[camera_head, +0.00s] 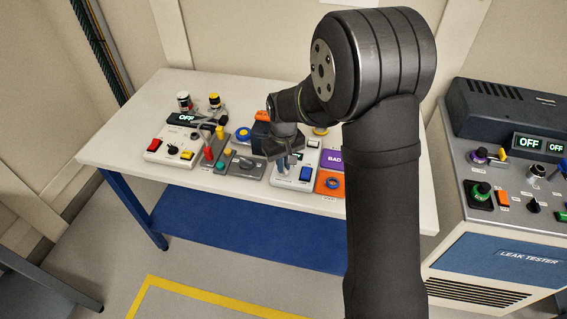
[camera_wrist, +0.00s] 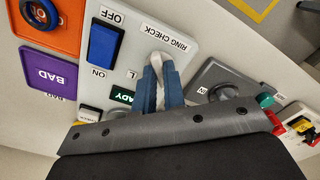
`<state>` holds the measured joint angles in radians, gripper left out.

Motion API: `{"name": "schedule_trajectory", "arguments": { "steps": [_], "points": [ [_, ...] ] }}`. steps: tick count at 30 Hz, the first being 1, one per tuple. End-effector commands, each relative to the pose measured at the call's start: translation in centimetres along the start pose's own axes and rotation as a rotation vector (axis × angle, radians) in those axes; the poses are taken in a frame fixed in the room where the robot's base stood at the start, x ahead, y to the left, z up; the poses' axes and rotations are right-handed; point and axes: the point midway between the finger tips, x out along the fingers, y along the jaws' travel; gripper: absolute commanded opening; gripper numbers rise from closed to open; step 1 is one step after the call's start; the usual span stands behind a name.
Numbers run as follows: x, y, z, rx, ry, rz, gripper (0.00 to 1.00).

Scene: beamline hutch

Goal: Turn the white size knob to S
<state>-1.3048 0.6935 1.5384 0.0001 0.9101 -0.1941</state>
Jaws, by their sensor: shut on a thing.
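The white size knob (camera_wrist: 161,60) sits on the light RING CHECK panel (camera_wrist: 140,40) and shows between the fingers of my gripper (camera_wrist: 162,84) in the wrist view. The blue-grey fingers are shut on it. An L mark is readable beside the knob; no S mark can be made out, and the fingers hide much of the knob, so I cannot tell its setting. In the head view my gripper (camera_head: 284,164) is over the left part of the same panel (camera_head: 293,184), and the knob cannot be made out there.
A blue OFF/ON switch (camera_wrist: 107,44) and a partly covered green-lettered display (camera_wrist: 121,95) are on the same panel. Purple BAD (camera_wrist: 48,72) and orange (camera_wrist: 69,28) plates lie to one side, a grey knob panel (camera_wrist: 216,78) to the other. The table's front strip (camera_head: 200,182) is clear.

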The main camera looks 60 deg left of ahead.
Motion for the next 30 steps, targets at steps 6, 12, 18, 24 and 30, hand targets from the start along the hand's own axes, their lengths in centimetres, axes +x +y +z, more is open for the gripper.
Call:
{"name": "schedule_trajectory", "arguments": {
  "steps": [6,12,18,24,30],
  "points": [
    [-0.1,0.0,-0.1,-0.001,0.002,0.001,0.0],
    [-0.1,0.0,-0.1,-0.001,0.002,0.001,0.3],
    [0.0,0.0,0.0,0.0,0.001,0.0,0.32],
    [-0.7,0.0,-0.1,0.0,0.002,0.0,0.32],
    [-4.3,0.0,-0.1,0.0,0.006,0.001,0.32]
  ]
}}
